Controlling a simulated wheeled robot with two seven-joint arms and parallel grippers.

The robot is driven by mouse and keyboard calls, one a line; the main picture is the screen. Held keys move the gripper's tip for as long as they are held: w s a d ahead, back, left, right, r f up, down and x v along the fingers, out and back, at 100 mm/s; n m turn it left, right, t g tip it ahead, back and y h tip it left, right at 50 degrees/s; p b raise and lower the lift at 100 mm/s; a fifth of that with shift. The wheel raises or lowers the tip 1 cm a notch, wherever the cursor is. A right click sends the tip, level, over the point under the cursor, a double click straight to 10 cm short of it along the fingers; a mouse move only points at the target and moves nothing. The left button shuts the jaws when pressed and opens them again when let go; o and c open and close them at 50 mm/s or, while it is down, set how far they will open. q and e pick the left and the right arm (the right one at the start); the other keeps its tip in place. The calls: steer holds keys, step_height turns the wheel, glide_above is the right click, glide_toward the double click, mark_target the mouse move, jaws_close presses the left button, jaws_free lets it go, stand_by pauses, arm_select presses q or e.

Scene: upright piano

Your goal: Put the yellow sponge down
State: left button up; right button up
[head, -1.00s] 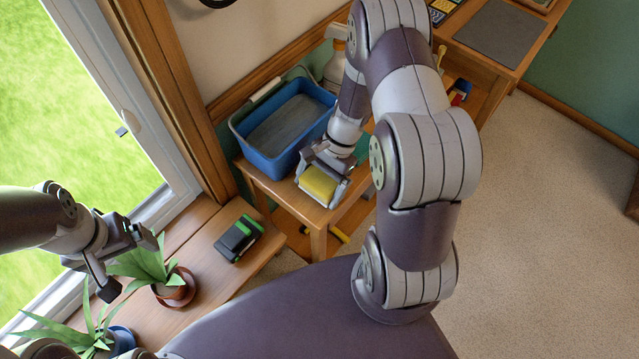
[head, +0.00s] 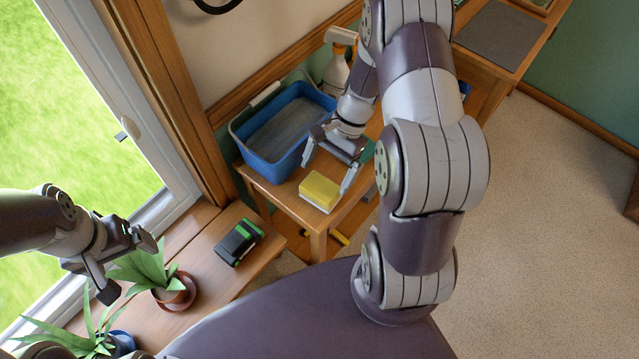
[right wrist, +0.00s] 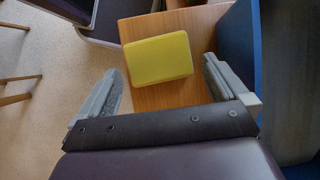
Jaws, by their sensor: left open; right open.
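The yellow sponge (head: 320,190) lies on the front end of the small wooden table (head: 293,204), beside the blue bucket. It also shows in the right wrist view (right wrist: 158,58), lying on the wood just beyond my fingertips. My right gripper (head: 326,172) is open and empty, its two fingers apart and drawn back from the sponge. In the right wrist view the fingers (right wrist: 160,78) stand to either side with a gap to the sponge. My left gripper (head: 122,268) is open and empty near the window, above the potted plants.
The blue bucket (head: 250,152) of water stands close to the sponge's left. A spray bottle (head: 338,72) stands behind it. A black and green box (head: 238,242) and a potted plant (head: 150,275) are on the wooden sill. Carpet (head: 530,230) is free at the right.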

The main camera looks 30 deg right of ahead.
steer(key=s+a+r+v, duration=0.1)
steer(key=v, duration=0.5)
steer(key=s+a+r+n+t+h+p, duration=0.3)
steer(key=r+n, duration=0.6)
steer(key=n, duration=0.4)
steer(key=s+a+h+p, duration=0.1)
steer(key=s+a+h, duration=0.1)
steer(key=a, duration=0.1)
steer(key=shift+a+r, duration=0.2)
steer(key=shift+r, duration=0.2)
